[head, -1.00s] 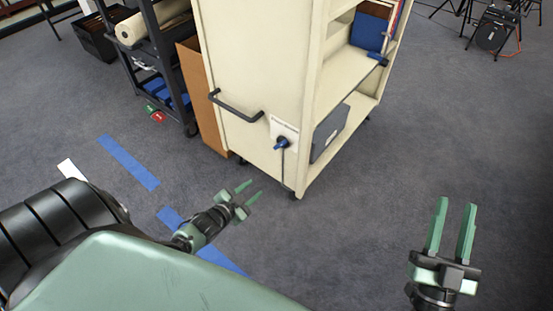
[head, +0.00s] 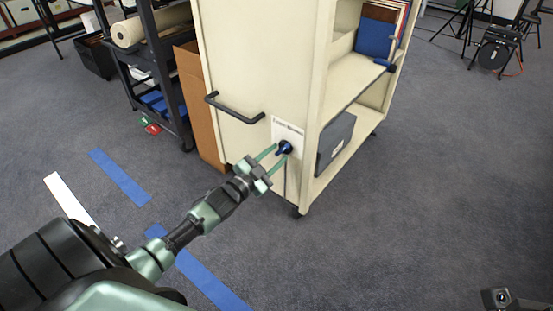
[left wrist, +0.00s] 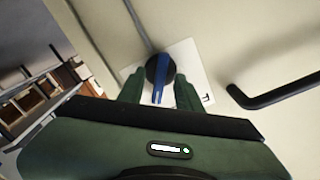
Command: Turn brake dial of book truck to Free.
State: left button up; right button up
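The cream book truck (head: 245,75) stands ahead with its end panel facing me. Its brake dial (head: 286,147) is a round black knob with a blue lever, mounted on a white label plate (head: 291,129) low on the panel. My left gripper (head: 275,156) is at the dial, fingers pointing at the panel. In the left wrist view the dial (left wrist: 158,70) sits between the open fingers, one on each side of the blue lever, with small gaps showing. The label (left wrist: 195,65) is partly hidden and its wording is unreadable. My right gripper's fingers are out of view.
A black handle (head: 235,108) sticks out from the panel above and left of the dial. A brown board (head: 200,105) and a dark shelf cart (head: 160,75) stand left of the truck. Blue tape strips (head: 120,177) mark the carpet.

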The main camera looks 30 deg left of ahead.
pick_arm(q)
jog(key=shift+w, duration=0.3)
grip_shut()
